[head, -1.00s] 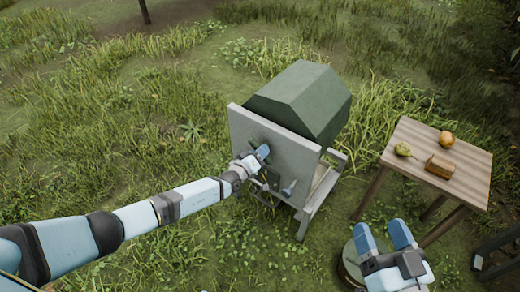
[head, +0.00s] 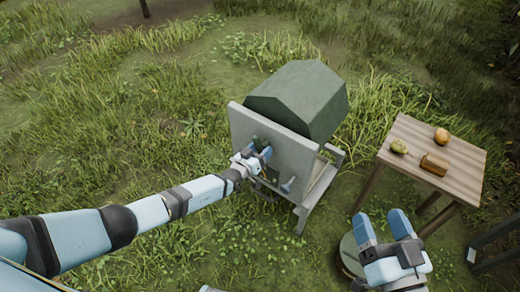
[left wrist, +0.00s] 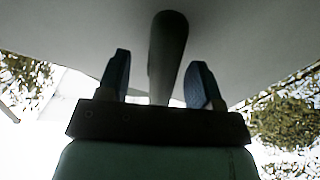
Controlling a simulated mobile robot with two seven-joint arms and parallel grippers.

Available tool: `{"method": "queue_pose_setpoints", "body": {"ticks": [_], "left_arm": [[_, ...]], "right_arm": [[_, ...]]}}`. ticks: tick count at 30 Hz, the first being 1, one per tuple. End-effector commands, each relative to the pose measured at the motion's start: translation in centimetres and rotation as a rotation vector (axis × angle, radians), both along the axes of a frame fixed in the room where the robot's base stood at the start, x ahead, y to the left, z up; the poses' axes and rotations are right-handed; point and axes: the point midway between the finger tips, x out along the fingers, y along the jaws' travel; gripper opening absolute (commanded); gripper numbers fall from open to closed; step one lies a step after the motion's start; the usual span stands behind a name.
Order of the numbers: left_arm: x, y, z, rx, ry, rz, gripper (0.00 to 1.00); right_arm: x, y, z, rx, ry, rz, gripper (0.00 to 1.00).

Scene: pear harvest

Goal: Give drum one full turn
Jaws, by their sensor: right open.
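The dark green, many-sided drum (head: 305,95) sits in a grey stand behind a pale upright panel (head: 292,148). My left gripper (head: 258,150) is at the near face of this panel, with its two blue fingers apart. In the left wrist view a dark round bar (left wrist: 168,50), seemingly the crank handle, stands between the fingers of my left gripper (left wrist: 160,62). In the head view the gripper hides most of the crank. My right gripper (head: 380,214) is open and empty, low at the right.
A wooden table (head: 467,165) stands right of the drum. It carries a green pear (head: 399,146), an orange-yellow fruit (head: 441,135) and a brown block (head: 434,163). A round object (head: 348,258) is partly hidden by my right gripper. Grass left of the stand is open.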

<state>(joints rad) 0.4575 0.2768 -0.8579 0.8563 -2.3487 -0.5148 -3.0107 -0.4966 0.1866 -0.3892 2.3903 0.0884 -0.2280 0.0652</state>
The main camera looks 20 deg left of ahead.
Motion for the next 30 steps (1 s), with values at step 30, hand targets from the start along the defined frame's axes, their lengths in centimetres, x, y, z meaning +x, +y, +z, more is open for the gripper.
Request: {"method": "queue_pose_setpoints", "body": {"ticks": [30], "left_arm": [[-8.4,3.3,0.4,0.000,0.000,0.003,0.60]], "right_arm": [[0.0,0.0,5.8,0.000,0.000,0.000,0.68]]}}
